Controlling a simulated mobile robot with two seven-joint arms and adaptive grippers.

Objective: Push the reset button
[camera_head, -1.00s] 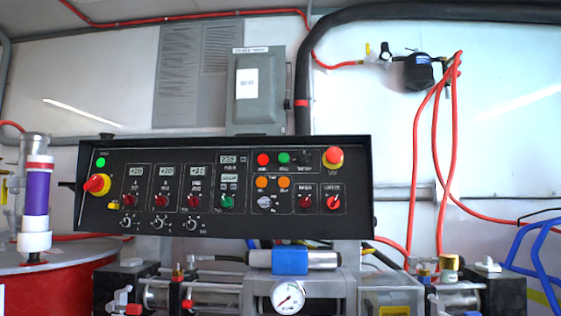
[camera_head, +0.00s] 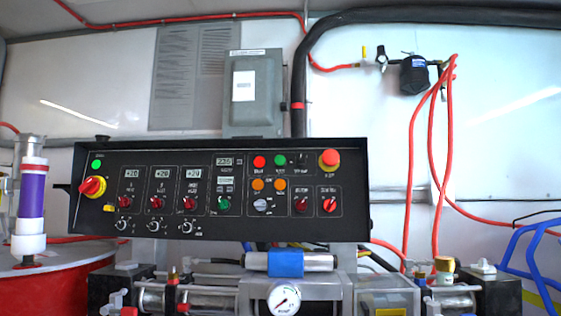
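A black control panel (camera_head: 270,228) faces me across the middle of the view. Its upper right part holds a red round button (camera_head: 260,162) and a green round button (camera_head: 280,160) side by side. Two orange buttons, left (camera_head: 258,184) and right (camera_head: 279,184), sit just below them. A larger red mushroom button on a yellow base (camera_head: 329,158) is at the panel's upper right. The labels are too small to read, so I cannot tell which button is the reset. Neither of my grippers is in view.
A red and yellow rotary switch (camera_head: 93,187) sticks out at the panel's left. Several knobs and displays fill the panel. A pressure gauge (camera_head: 284,299) and pump parts stand below. A red drum (camera_head: 40,290) is at lower left; red hoses (camera_head: 409,200) hang at right.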

